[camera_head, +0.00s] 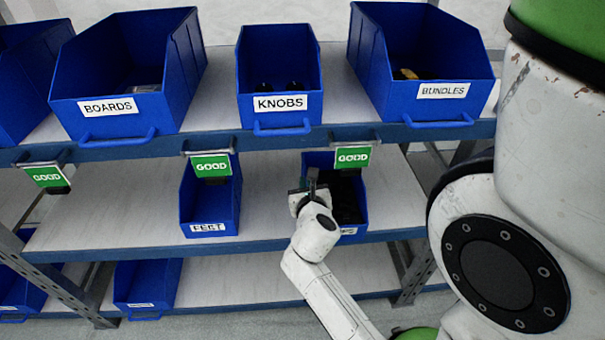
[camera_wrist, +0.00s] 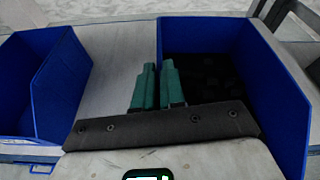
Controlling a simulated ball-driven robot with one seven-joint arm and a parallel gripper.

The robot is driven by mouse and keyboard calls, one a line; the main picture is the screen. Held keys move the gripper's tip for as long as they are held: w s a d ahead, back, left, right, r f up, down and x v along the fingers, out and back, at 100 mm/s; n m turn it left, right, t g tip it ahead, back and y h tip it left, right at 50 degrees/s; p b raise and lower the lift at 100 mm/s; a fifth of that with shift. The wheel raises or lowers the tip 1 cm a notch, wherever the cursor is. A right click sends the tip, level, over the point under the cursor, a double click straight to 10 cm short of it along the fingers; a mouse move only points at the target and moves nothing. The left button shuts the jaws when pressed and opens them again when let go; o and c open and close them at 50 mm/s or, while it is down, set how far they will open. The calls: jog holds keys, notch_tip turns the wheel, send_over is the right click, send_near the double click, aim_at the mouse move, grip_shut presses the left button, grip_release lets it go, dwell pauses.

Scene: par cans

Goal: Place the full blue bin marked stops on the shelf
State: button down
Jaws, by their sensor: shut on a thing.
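The blue bin marked stops (camera_head: 349,188) is at the right of the middle shelf level, with dark contents inside. Its front label is partly covered by my arm; only its last letters show. My gripper (camera_head: 311,184) is at the bin's left wall, shut on it. In the wrist view, my green fingertips (camera_wrist: 155,84) are close together at the left wall of the bin (camera_wrist: 270,75), and dark pieces fill its inside. The middle shelf (camera_head: 268,200) is pale with a blue front edge. Whether the bin's base touches the shelf is hidden.
A smaller blue bin (camera_head: 209,205) stands to the left, with bare shelf between. Above are bins marked boards (camera_head: 110,108), knobs (camera_head: 280,103) and bundles (camera_head: 440,90). A green GOOD sign (camera_head: 352,157) hangs just above the held bin. A metal post stands at right.

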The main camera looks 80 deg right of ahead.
aim_at(304, 164)
jog(key=d, duration=0.2)
jog(key=w+d, duration=0.1)
jog(key=d, duration=0.1)
jog(key=w+d, duration=0.1)
jog(key=d, duration=0.2)
jog(key=shift+f+b, duration=0.95)
jog(key=shift+f, duration=0.75)
jog(key=c, duration=1.2)
grip_release()
jog(key=shift+c, duration=0.2)
jog(key=shift+a, duration=0.1)
